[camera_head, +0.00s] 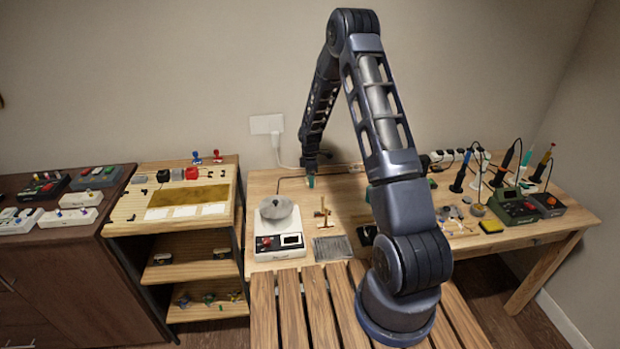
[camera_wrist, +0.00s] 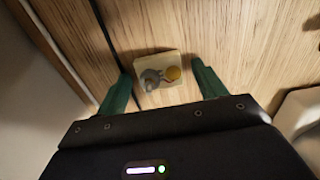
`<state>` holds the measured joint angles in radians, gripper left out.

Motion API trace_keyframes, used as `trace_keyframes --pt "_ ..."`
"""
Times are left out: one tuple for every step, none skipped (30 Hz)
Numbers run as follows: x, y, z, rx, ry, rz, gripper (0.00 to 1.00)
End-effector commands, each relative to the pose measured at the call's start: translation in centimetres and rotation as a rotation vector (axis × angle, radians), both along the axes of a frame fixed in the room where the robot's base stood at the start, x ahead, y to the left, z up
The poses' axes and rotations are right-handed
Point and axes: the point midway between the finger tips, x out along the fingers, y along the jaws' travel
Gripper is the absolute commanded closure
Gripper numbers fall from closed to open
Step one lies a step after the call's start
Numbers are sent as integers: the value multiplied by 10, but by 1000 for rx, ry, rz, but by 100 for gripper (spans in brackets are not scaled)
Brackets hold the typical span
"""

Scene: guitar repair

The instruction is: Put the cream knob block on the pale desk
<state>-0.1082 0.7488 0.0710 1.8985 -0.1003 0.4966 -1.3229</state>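The cream knob block (camera_wrist: 168,60), with a grey knob and a yellow knob, is between my gripper's (camera_wrist: 161,74) two green fingers in the wrist view. Gaps show between block and fingers, so my gripper is open. The block appears to rest on the pale wood surface; exact contact is hard to judge. In the head view my gripper (camera_head: 311,181) is low at the back of the pale desk (camera_head: 345,195), near the wall; the block cannot be made out there. In the wrist view the desk's wood (camera_wrist: 240,40) lies below the fingers.
A white scale (camera_head: 279,238) with a grey pan stands front left on the desk. A small brass stand (camera_head: 323,211) and a grey ribbed mat (camera_head: 332,248) are nearby. Soldering tools fill the right side. A dark cabinet (camera_head: 75,270) at left holds other knob blocks (camera_head: 68,217).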

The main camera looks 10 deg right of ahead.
Motion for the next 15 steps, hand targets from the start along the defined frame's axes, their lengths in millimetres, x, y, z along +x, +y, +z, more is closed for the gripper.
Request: trace_keyframes --pt "0 0 0 0 0 0 30" --pt "0 0 0 0 0 0 30" --pt "0 0 0 0 0 0 30" --pt "0 0 1 0 0 0 30" --pt "0 0 2 0 -1 0 30" --pt "0 0 5 0 -1 0 30" --pt "0 0 7 0 -1 0 30" --pt "0 0 10 0 -1 0 30" --pt "0 0 15 1 -1 0 30" --pt "0 0 19 1 -2 0 30" --pt "1 0 24 1 -2 -1 30" --pt "1 0 31 1 -3 -1 30" --pt "0 0 37 1 -3 -1 30" --pt "1 0 43 1 -3 -2 30" --pt "1 0 51 1 -4 -2 30"
